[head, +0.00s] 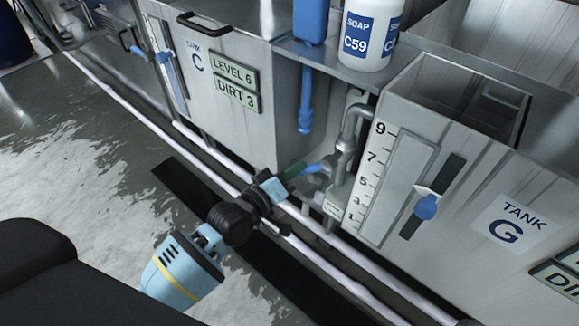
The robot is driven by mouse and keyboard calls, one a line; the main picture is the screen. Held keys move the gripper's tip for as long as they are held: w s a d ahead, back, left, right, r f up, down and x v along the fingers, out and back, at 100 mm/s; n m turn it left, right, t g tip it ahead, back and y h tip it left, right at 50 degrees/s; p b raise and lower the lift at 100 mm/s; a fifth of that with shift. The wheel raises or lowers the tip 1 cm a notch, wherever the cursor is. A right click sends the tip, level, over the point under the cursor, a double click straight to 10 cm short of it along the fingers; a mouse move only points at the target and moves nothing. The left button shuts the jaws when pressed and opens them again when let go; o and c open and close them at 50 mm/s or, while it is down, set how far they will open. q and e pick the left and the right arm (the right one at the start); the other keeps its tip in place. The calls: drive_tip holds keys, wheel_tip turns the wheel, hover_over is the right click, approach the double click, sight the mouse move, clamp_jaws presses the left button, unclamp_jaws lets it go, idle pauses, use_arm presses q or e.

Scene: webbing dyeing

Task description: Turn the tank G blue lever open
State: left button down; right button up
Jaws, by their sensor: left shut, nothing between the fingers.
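Tank G (450,150) is the metal tank at right, with a "TANK G" label (511,222) on its front. A small blue lever (316,168) sits low by the grey pipe valve (333,178) at the tank's left side. My left gripper (293,173) is at this lever's left end, shut and empty; its fingertips are small, and I cannot tell whether they touch the lever. A blue slider knob (426,207) is on the tank front, beside the level scale (376,180). My right gripper is not in view.
A blue-handled rod (306,105) hangs left of the pipe. A soap bottle C59 (367,38) stands on the ledge above. Tank C (205,85) is at left. White pipes (180,128) run along the floor below the tanks. The wet floor (75,160) at left is clear.

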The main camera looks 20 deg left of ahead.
use_arm(q)
drive_tip(key=d+f+n, duration=0.1)
drive_tip(key=n, duration=0.1)
drive_tip(key=d+f+n, duration=0.1)
drive_tip(key=n, duration=0.2)
drive_tip(key=s+d+f+n+b, duration=0.1)
drive_tip(key=d+n, duration=0.1)
drive_tip(key=shift+f+n, duration=0.15)
drive_tip(key=shift+n, duration=0.15)
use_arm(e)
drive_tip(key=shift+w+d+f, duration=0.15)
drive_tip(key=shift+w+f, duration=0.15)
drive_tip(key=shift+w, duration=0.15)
use_arm(q)
drive_tip(key=shift+s, duration=0.1)
drive_tip(key=shift+a, duration=0.1)
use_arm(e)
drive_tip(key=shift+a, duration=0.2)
